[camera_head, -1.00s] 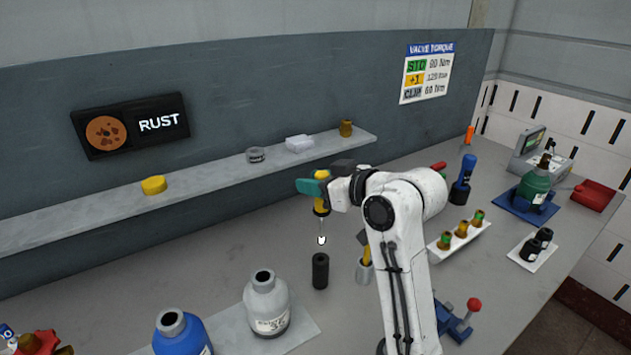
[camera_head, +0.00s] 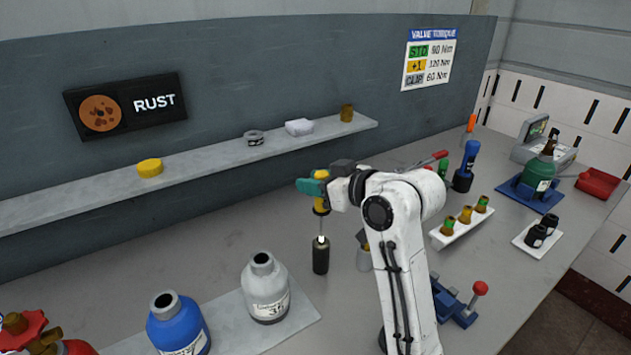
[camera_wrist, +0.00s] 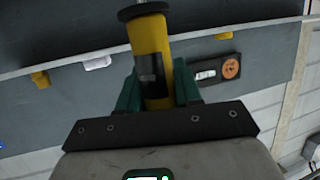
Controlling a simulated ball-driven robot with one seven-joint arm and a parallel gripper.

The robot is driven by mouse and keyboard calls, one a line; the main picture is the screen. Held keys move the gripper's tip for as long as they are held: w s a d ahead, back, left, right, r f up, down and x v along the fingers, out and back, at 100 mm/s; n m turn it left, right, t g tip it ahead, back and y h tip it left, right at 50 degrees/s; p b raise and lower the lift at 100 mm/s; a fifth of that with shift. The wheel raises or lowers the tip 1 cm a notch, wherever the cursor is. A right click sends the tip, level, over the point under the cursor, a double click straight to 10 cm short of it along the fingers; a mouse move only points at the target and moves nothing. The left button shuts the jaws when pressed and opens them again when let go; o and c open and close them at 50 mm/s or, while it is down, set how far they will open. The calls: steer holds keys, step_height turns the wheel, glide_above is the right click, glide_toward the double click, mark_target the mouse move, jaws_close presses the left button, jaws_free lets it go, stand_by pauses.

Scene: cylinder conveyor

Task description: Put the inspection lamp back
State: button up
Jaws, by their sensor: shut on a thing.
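The inspection lamp (camera_head: 321,206) has a yellow handle and a thin shaft pointing down with a small bright tip. My gripper (camera_head: 319,188), with green fingers, is shut on the yellow handle. The lamp is upright over a black cylindrical holder (camera_head: 321,261) on the bench, with its bright tip at the holder's mouth. I cannot tell how far the tip is inside. In the wrist view the yellow handle (camera_wrist: 150,45) with its black band sits between the green fingers (camera_wrist: 157,88); the lamp's tip and the holder are out of that view.
A grey metal cup (camera_head: 364,258) stands close right of the holder, partly behind my arm. A grey bottle (camera_head: 268,295) and a blue bottle (camera_head: 178,328) stand at front left. A shelf (camera_head: 205,163) runs behind. A white rack (camera_head: 462,226) of fittings is to the right.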

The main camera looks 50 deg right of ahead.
steer(key=shift+f+b, duration=0.8)
steer(key=shift+f, duration=0.45)
steer(key=shift+s+f, duration=0.15)
steer(key=shift+f, duration=0.15)
steer(key=shift+r, duration=0.1)
steer(key=shift+r+p, duration=0.95)
steer(key=shift+r, duration=0.05)
